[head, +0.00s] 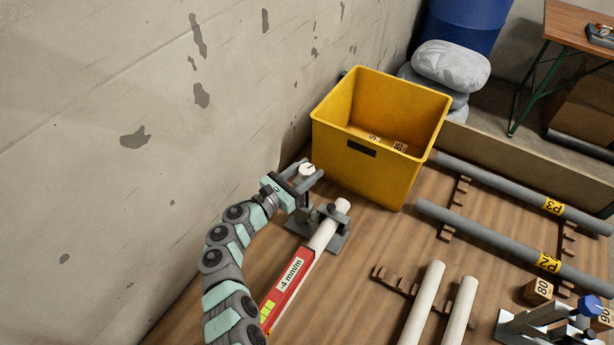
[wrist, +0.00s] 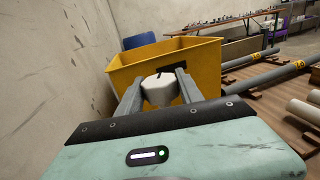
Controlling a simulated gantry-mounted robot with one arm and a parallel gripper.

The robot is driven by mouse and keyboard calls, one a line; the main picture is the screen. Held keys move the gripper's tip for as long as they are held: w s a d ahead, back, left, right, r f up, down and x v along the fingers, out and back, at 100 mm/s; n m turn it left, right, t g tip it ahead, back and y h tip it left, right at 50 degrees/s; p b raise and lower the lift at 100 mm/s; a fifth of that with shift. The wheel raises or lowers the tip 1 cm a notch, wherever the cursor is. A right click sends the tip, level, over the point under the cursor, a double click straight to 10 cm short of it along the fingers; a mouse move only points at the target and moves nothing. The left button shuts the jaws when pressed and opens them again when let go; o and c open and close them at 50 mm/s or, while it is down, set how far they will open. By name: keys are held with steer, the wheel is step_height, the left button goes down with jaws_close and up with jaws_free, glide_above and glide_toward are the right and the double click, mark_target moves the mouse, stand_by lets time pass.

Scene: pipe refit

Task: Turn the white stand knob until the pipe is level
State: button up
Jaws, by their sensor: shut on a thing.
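The white stand knob (head: 307,169) sits on top of the stand at the far end of the pipe. In the wrist view the white knob (wrist: 160,90) is between my two fingers, with a dark mark on its top. My gripper (head: 307,177) is shut on it. The pale pipe (head: 327,228) rests in the grey stand (head: 334,243). A red level (head: 287,288) lies along the pipe and its display reads -4 mm/m. The pipe's near end is hidden by my arm or out of frame.
A yellow bin (head: 380,190) stands just behind the knob. The concrete wall (head: 150,130) is close on the left. Grey pipes (head: 480,232) and pale pipes (head: 424,300) lie on wooden racks to the right. A stand with a blue knob (head: 590,306) is at lower right.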

steer(key=g+b, duration=0.1)
steer(key=m+h+b, duration=0.1)
steer(key=shift+f+g+b, duration=0.3)
steer(key=shift+f+g, duration=0.05)
steer(key=shift+g, duration=0.05)
steer(key=shift+m+g+h+b, duration=0.3)
steer(key=shift+m+h+b, duration=0.2)
steer(key=shift+b, duration=0.15)
steer(key=shift+r+m+g+b, duration=0.3)
steer(key=shift+g+b, duration=0.1)
steer(key=shift+b, duration=0.15)
steer(key=o, duration=1.4)
